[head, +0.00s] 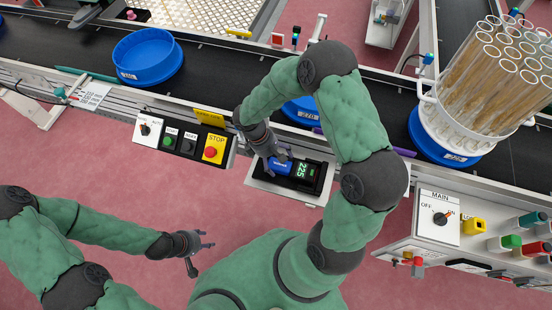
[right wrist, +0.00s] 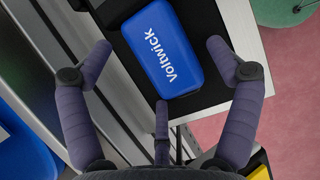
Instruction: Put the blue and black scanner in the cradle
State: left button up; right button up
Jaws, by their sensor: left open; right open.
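The blue and black scanner (head: 280,166) lies on a small shelf on the near side of the conveyor. In the right wrist view its blue face (right wrist: 163,52) reads "Voltwick", and dark material surrounds it at the top and right. A black part with a green "225" display (head: 304,171) adjoins it; I cannot tell where scanner ends and cradle begins. My right gripper (head: 266,152) is over the scanner's left end, open, its fingers (right wrist: 160,55) spread on either side with visible gaps. My left gripper (head: 199,254) is open and empty over the pink floor.
A control panel with a STOP button (head: 213,150) is left of the shelf. The MAIN switch panel (head: 436,217) is at right. Blue trays (head: 147,57) sit on the conveyor (head: 215,64); a white tub (head: 437,104) of wheat tubes stands at right. The floor (head: 120,180) is clear.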

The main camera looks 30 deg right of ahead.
jog(key=p+v, duration=0.4)
jog(key=v, duration=0.8)
jog(key=shift+p, duration=0.4)
jog(key=shift+r, duration=0.1)
dwell(1.3)
